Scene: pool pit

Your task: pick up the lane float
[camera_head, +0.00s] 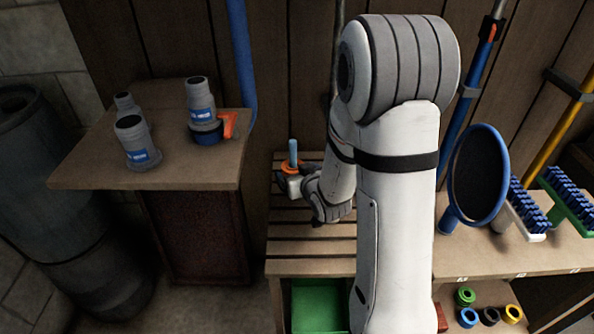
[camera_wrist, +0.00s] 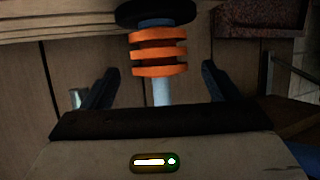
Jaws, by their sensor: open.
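The lane float is an orange, ribbed, ring-like body (camera_wrist: 158,52) on a pale blue post (camera_wrist: 162,93) in the wrist view. A blue part and a black disc (camera_wrist: 155,12) show at its far end. My gripper (camera_wrist: 159,70) is open, with one dark finger on each side of the float and visible gaps between. In the head view, the orange float (camera_head: 291,167) is small, with the blue post (camera_head: 293,150) rising above it, over the slatted bench. My gripper (camera_head: 292,185) is beside it there, partly hiding it.
The slatted wooden bench (camera_head: 300,247) has a green bin (camera_head: 318,305) below. A wooden table (camera_head: 90,172) on the left holds grey fittings (camera_head: 137,145). A round blue-rimmed paddle (camera_head: 478,175) and brushes (camera_head: 530,210) stand right. A plank wall is close behind.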

